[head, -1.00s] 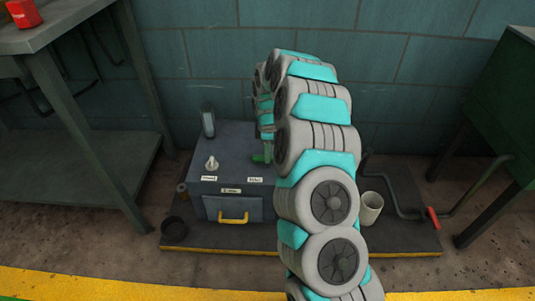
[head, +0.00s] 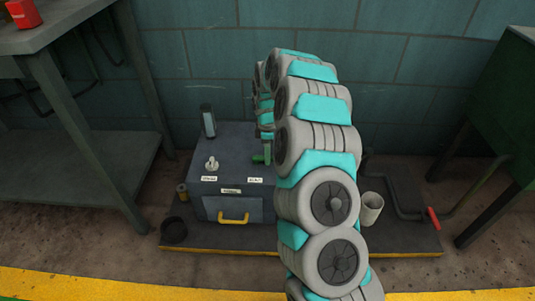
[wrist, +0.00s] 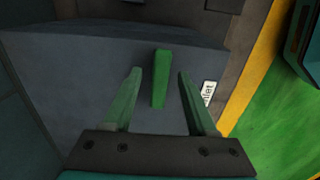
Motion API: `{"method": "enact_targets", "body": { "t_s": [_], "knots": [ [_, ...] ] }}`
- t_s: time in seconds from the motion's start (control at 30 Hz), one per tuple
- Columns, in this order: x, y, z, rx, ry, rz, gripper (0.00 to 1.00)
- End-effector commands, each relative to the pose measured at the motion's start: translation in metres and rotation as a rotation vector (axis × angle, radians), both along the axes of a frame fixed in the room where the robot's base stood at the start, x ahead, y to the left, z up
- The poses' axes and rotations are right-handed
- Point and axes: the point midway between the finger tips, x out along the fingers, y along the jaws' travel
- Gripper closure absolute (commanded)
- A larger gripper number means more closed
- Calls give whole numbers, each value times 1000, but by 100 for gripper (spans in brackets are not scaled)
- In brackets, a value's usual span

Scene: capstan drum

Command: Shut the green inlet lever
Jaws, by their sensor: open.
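The green inlet lever (wrist: 160,78) stands up from the top of a grey-blue box (wrist: 60,85) in the wrist view. My gripper (wrist: 159,73) is open, with one green finger on each side of the lever and a visible gap on both sides. The lever is between the fingers and not gripped. A white label (wrist: 209,93) ending in "let" is beside the right finger. In the head view a bit of green (head: 262,158) shows at the box's right edge; my arm hides most of that spot, and I cannot tell lever from finger there.
The box (head: 235,165) also carries a pale knob (head: 211,164), and has a yellow handle (head: 233,218) in front. A black cup (head: 173,230) is at left, a pale cup (head: 371,208) and red-handled crank (head: 433,218) at right. A bench (head: 75,160) stands left.

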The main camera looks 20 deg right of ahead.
Motion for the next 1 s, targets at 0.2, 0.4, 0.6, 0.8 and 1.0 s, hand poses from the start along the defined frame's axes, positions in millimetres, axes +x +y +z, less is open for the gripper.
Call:
{"method": "enact_targets", "body": {
  "t_s": [0.2,0.4,0.6,0.8,1.0],
  "knots": [
    [1,0,26,0,-3,0,43],
    [1,0,60,0,-4,0,43],
    [1,0,74,0,-3,0,43],
    [1,0,74,0,-1,0,43],
    [0,0,75,1,-1,-1,43]
  ]
}}
